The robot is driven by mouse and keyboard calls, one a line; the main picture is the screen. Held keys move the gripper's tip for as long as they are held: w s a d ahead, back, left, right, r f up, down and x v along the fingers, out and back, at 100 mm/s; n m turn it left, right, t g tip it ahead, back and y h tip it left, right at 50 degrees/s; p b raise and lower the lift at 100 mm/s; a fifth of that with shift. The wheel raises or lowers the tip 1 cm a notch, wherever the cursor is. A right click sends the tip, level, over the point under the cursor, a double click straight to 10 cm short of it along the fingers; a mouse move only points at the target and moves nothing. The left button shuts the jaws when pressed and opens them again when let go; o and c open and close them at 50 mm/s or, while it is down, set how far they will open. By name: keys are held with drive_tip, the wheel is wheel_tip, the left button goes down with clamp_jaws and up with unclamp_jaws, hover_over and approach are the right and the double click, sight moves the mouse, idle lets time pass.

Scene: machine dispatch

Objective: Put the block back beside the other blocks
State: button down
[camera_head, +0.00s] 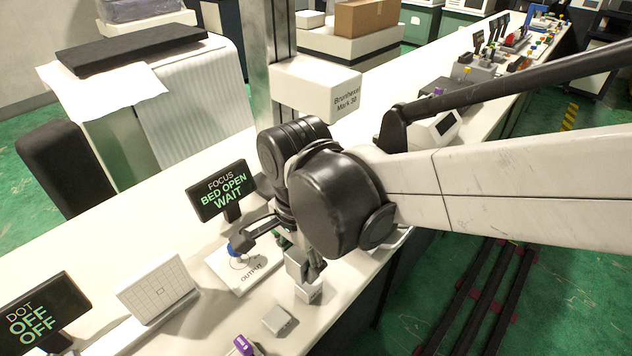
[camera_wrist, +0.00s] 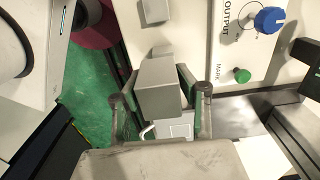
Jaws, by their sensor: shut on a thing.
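A grey block (camera_head: 297,262) is between the fingers of my gripper (camera_head: 308,268), above the white bench. In the wrist view my gripper (camera_wrist: 160,95) is shut on this held block (camera_wrist: 160,92), one finger on each side. A lighter block (camera_head: 309,291) shows just below it; in the wrist view a pale piece (camera_wrist: 177,130) shows partly behind the held block. Whether the two touch, I cannot tell. Another grey block (camera_head: 280,320) lies apart on the bench nearer the front; a grey block also shows at the top of the wrist view (camera_wrist: 155,11).
The OUTPUT panel (camera_head: 246,265) with a blue knob (camera_head: 238,250) and green button (camera_wrist: 242,75) is close beside my gripper. The FOCUS display (camera_head: 222,190), a tilted grid plate (camera_head: 158,287) and a purple-topped part (camera_head: 242,344) stand nearby. The bench's edge is close on the right.

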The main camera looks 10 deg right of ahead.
drive_tip(key=b, duration=0.2)
hover_over(336, 265)
wheel_tip(336, 265, down, 7)
drive_tip(key=shift+r, duration=0.15)
drive_tip(key=shift+f+b, duration=0.5)
drive_tip(key=shift+f, duration=1.45)
drive_tip(key=shift+f, duration=0.1)
drive_tip(key=shift+f, duration=0.1)
drive_tip(key=c, duration=1.2)
unclamp_jaws()
drive_tip(key=shift+c, duration=0.2)
